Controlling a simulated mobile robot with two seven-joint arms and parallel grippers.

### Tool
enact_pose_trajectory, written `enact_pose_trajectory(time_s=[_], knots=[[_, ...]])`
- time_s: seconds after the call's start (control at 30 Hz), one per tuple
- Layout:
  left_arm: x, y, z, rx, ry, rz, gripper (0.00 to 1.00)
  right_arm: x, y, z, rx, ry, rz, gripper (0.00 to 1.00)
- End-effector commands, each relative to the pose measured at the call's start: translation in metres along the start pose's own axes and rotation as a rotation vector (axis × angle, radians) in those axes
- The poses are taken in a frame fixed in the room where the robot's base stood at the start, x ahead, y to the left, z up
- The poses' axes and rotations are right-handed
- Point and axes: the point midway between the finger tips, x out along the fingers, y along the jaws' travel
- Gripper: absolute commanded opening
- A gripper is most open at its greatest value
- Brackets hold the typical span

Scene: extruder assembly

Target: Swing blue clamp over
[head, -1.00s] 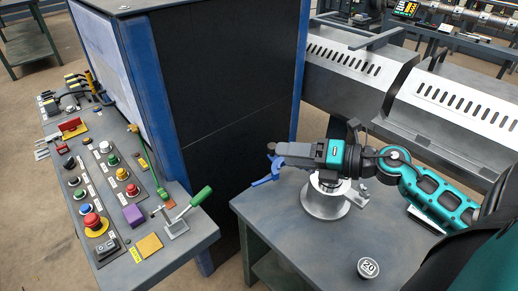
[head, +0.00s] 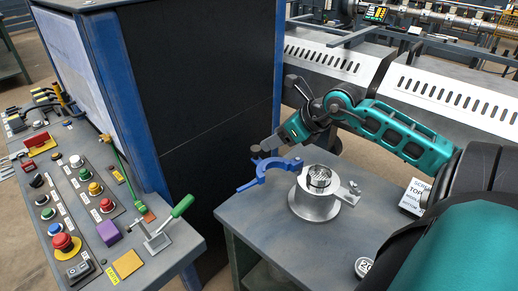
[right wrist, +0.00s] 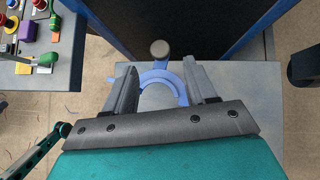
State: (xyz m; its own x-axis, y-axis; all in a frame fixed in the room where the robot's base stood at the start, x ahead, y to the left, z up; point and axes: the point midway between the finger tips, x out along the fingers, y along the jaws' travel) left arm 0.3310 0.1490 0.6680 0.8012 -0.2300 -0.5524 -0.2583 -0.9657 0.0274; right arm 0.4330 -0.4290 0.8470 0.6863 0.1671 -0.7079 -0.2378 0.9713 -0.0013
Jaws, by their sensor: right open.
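The blue clamp (head: 262,172) is a curved, open C-shaped arm at the left edge of the table, beside the metal cylinder (head: 315,203) and not around it. The cylinder has a ridged, bright top and stands upright. My right gripper (head: 268,146) is just above and behind the clamp, with its fingers pointing left. In the right wrist view, my right gripper (right wrist: 160,72) is open, and the blue clamp (right wrist: 158,76) shows between and below its fingers. Whether a finger touches the clamp cannot be told. My left gripper is not in view.
A grey round knob (right wrist: 160,48) stands just beyond the fingertips. A small metal bracket (head: 350,190) sits right of the cylinder. A dark cabinet (head: 200,110) rises left of the table. The control panel (head: 150,262) has a green-handled lever (head: 182,206). The table's front is mostly clear.

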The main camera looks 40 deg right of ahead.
Motion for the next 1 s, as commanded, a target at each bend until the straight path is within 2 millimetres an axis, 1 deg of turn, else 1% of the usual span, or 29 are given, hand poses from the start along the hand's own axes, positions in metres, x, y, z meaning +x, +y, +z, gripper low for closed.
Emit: enact_pose_trajectory(time_s=[0.03,0.2,0.4,0.5,0.67,0.9,0.93,1.0], knots=[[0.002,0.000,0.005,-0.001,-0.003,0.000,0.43,0.009,0.000,0.000,0.001,-0.003,0.001,0.56],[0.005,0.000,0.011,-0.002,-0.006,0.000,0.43,0.035,0.000,0.000,0.003,-0.004,0.000,0.56],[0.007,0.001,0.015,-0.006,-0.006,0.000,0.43,0.058,0.000,0.000,0.004,-0.004,0.000,0.56],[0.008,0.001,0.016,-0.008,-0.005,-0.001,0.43,0.066,0.000,0.000,0.003,-0.003,0.001,0.56],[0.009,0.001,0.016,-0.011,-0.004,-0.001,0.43,0.071,0.000,0.000,0.001,-0.002,0.001,0.56],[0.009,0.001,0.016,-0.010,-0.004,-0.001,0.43,0.072,0.001,0.000,0.000,-0.001,0.001,0.56],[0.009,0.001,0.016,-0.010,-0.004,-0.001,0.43,0.072,0.001,0.000,0.000,-0.001,0.001,0.55],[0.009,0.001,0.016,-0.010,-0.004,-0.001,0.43,0.072,0.001,0.000,0.001,-0.001,0.001,0.48]])
